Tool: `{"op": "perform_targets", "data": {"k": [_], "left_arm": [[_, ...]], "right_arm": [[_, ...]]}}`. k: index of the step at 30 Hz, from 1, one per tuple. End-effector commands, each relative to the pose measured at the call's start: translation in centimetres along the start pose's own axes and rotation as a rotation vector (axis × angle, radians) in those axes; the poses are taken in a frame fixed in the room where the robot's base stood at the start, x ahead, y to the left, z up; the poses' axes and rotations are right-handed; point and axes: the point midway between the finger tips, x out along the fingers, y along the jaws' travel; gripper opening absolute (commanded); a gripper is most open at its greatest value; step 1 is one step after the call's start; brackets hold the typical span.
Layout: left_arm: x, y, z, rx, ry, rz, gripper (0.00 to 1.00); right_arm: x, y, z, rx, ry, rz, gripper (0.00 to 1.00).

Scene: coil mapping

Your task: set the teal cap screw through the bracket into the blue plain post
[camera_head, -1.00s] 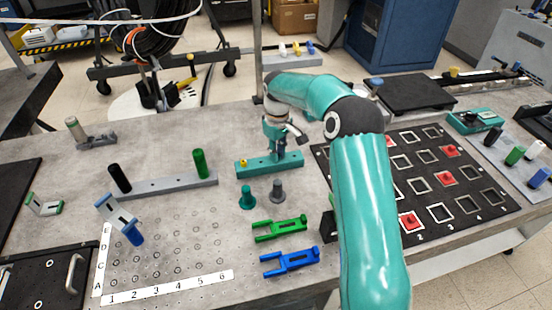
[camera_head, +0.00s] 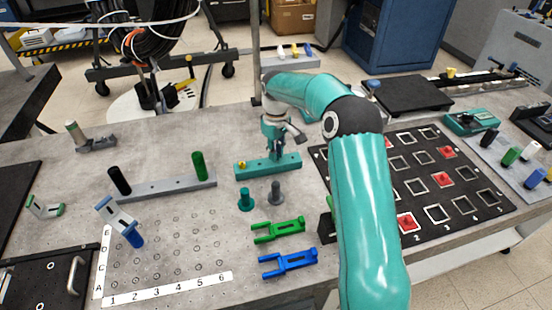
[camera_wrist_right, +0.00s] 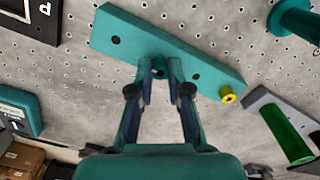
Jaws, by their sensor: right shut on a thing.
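My right gripper (camera_head: 273,148) is at the teal block (camera_head: 250,171) on the table and points down at it. In the right wrist view its fingers (camera_wrist_right: 160,82) are shut on the teal cap screw (camera_wrist_right: 158,72), whose round head shows between the tips at the block's face. The screw's shank is hidden. The blue plain post (camera_head: 132,237) stands at the left, by the lettered hole grid. A pale bracket (camera_head: 116,211) with a slot lies tilted at this post, its upper end to the left. My left gripper is not in view.
A yellow screw (camera_head: 242,163) sits in the block's left end. Teal (camera_head: 246,199) and grey (camera_head: 276,193) flanged posts stand in front. Green (camera_head: 278,230) and blue (camera_head: 288,262) forked pieces lie nearer. A grey bar (camera_head: 165,186) with black and green posts stands left.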

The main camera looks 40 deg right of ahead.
Motion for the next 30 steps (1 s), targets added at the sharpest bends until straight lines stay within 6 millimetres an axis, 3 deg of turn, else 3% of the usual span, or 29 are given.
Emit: {"op": "perform_targets", "data": {"k": [30], "left_arm": [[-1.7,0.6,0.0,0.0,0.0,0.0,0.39]], "right_arm": [[-2.1,0.0,0.0,0.0,0.0,0.0,0.0]]}}
